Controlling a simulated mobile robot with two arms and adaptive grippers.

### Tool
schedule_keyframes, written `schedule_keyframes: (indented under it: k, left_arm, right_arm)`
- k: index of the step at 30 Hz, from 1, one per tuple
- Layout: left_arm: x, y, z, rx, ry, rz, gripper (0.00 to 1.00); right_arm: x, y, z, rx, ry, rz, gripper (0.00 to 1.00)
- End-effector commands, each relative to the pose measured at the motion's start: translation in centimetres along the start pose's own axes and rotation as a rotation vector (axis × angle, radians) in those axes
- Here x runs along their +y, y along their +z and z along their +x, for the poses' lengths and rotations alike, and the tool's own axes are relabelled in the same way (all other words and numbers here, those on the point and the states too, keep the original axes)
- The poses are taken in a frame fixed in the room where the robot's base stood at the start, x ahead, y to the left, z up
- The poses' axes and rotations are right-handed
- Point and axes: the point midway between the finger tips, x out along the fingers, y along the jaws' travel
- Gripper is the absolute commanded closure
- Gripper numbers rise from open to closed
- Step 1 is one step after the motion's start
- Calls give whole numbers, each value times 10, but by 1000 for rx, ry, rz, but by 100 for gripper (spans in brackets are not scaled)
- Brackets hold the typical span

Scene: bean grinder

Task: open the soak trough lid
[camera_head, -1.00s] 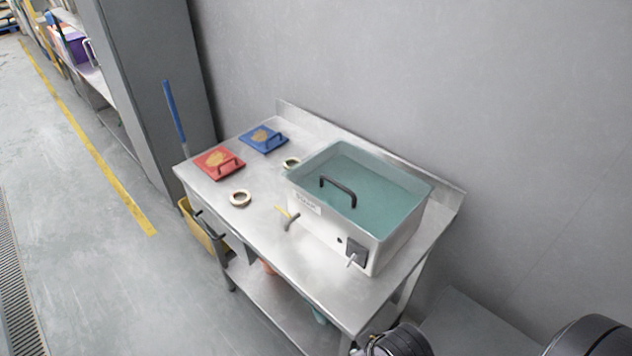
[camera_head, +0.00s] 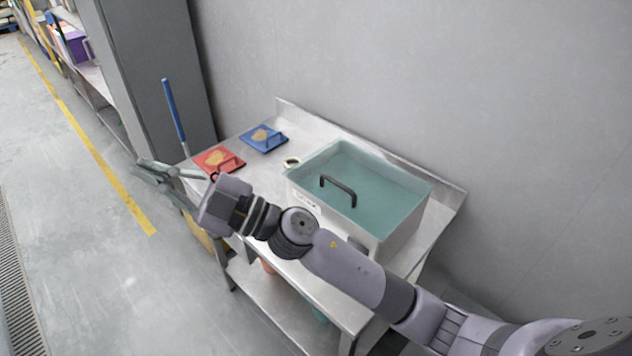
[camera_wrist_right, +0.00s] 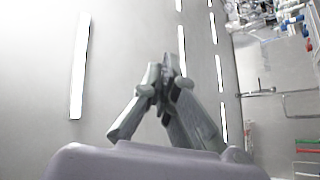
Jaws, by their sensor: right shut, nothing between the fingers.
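The soak trough (camera_head: 376,242) is a pale metal box on the steel table. Its teal, see-through lid (camera_head: 385,190) lies across the top, with a black arched handle (camera_head: 338,189) on it. My right gripper (camera_head: 138,168) hangs over the left end of the table, well left of the trough, apart from the lid. My left gripper is not in view.
A red board (camera_head: 219,160) and a blue board (camera_head: 263,138) lie on the steel table (camera_head: 310,128), left of the trough. A small ring (camera_head: 291,162) sits between them and the trough. A blue pole (camera_head: 172,108) stands at the table's left end. A grey wall rises behind.

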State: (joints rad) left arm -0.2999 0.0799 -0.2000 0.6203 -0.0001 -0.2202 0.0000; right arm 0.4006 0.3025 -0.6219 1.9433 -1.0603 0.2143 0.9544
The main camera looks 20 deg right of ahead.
Motion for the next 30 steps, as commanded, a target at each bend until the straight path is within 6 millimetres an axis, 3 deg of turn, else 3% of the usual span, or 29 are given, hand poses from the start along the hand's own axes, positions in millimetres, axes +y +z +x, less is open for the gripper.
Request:
schedule_keyframes:
  k: [3,6,9,11,14,16,19,22,26,30]
  left_arm:
    - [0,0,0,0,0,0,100]
    - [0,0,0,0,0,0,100]
    - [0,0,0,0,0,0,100]
    - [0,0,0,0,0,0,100]
    - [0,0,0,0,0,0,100]
    - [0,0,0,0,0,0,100]
    - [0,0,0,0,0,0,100]
    - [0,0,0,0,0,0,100]
    - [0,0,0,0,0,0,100]
    - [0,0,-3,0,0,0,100]
  right_arm:
    - [-52,-6,15,87,-353,-107,100]
    - [-89,15,4,60,-668,-184,100]
    - [-104,55,-24,-66,-973,-257,100]
    - [-99,83,-46,-190,-1142,-295,100]
    - [-64,129,-90,-475,-1374,-350,100]
    - [-23,153,-122,-713,-1488,-376,100]
    - [42,168,-160,-1055,-1568,-391,100]
    - [96,166,-188,-1335,-1578,-386,100]
    - [135,157,-207,-1545,-1558,-373,100]
    - [142,158,-217,-1602,-1554,-364,100]
